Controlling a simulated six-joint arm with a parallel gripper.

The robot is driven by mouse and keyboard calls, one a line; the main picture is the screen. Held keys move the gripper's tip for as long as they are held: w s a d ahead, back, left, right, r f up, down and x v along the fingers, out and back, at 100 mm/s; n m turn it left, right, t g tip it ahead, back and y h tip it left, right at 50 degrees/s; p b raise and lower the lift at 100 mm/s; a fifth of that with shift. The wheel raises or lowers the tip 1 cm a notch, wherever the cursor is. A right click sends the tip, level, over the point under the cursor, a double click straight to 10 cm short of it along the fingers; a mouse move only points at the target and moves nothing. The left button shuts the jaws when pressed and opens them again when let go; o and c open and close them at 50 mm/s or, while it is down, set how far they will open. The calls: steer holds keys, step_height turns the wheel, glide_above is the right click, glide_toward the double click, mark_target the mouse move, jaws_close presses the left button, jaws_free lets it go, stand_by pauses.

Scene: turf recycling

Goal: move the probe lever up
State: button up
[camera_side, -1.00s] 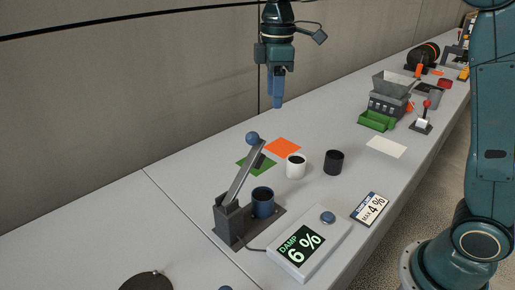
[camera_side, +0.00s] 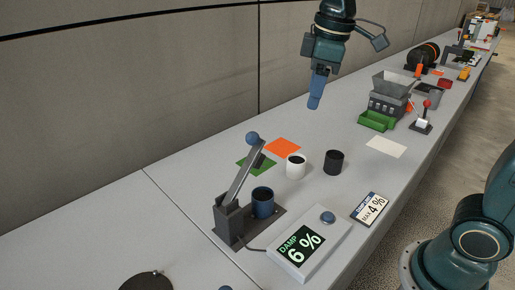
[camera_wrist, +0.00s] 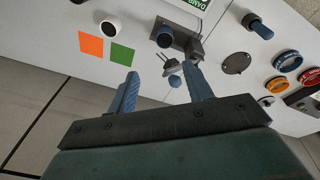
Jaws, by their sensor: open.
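The probe lever (camera_side: 242,174) is a grey arm with a blue ball knob (camera_side: 252,138), hinged on a dark stand. It is raised and tilted, its knob above and beyond the blue cup (camera_side: 262,205) on the same base. My gripper (camera_side: 315,103) is open and empty, in the air above the bench, up and right of the knob and apart from it. In the wrist view the knob (camera_wrist: 175,81) appears between my finger tips but farther off, and the lever is seen foreshortened. The damp meter (camera_side: 303,246) reads 6 %.
A white cup (camera_side: 296,166) and a black cup (camera_side: 334,162) stand right of the lever, near orange (camera_side: 283,147) and green (camera_side: 251,165) squares. A MAX 4 % sign (camera_side: 370,209) lies in front. A grey hopper machine (camera_side: 391,92) stands farther back. The air around my gripper is clear.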

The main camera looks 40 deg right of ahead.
steer(key=s+f+m+t, duration=0.1)
steer(key=s+f+m, duration=0.1)
steer(key=s, duration=0.6)
steer(key=s+d+f+m+t, duration=0.1)
steer(key=s+f+m+t, duration=0.1)
steer(key=s, duration=0.6)
steer(key=shift+s+d+f+m+t, duration=0.35)
steer(key=shift+f+m, duration=0.5)
steer(key=shift+m, duration=0.55)
steer(key=shift+a, duration=0.1)
steer(key=shift+r, duration=0.1)
steer(key=w+a+r+n+g, duration=0.25)
steer(key=w+r+n, duration=0.5)
steer(key=w, duration=0.45)
steer(key=w+a+n+g, duration=0.1)
steer(key=w+a+n, duration=0.2)
steer(key=w, duration=0.4)
steer(key=w+a+n+g, duration=0.2)
steer(key=w+a+n, duration=0.1)
steer(key=w, duration=0.4)
steer(key=shift+w+a+r+n, duration=0.2)
steer(key=shift+w+a+n, duration=0.15)
steer(key=shift+n, duration=0.3)
